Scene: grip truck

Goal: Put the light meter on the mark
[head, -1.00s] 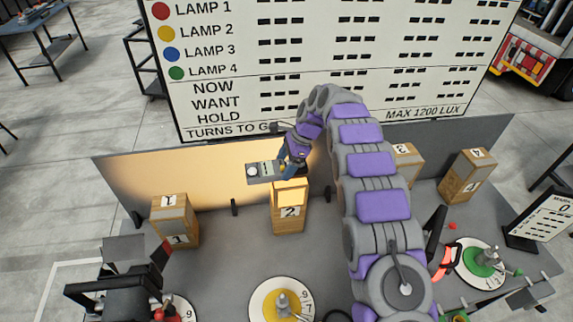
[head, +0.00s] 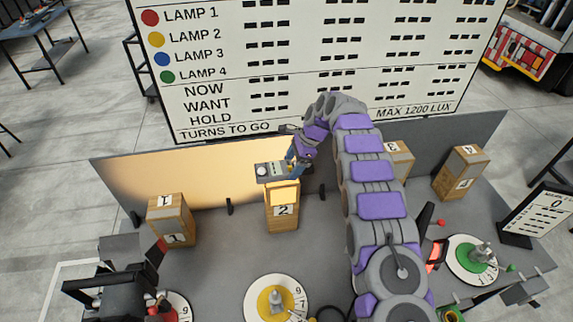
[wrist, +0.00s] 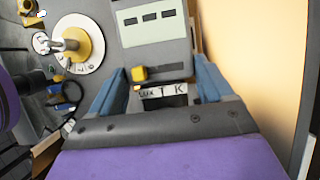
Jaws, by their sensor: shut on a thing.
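The light meter (head: 270,172) is a grey box with a white dome. My gripper (head: 294,170) is shut on one end of it. In the wrist view the meter (wrist: 155,30), with its pale display and a yellow button, shows between the blue fingers of my gripper (wrist: 160,82). In the head view the meter overlaps the back of wooden block 2 (head: 282,220); whether it touches the block's brightly lit top, I cannot tell. Blocks 1 (head: 172,222), 3 (head: 399,160) and 4 (head: 458,175) stand on the same grey table. No separate mark is clear.
A low grey wall (head: 120,180) runs behind the blocks, with a large lamp board (head: 300,60) beyond. Dials with yellow (head: 258,312) and green (head: 456,262) centres lie nearer me. A black lamp-like device (head: 115,278) stands at the left front. A small sign (head: 540,215) is at right.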

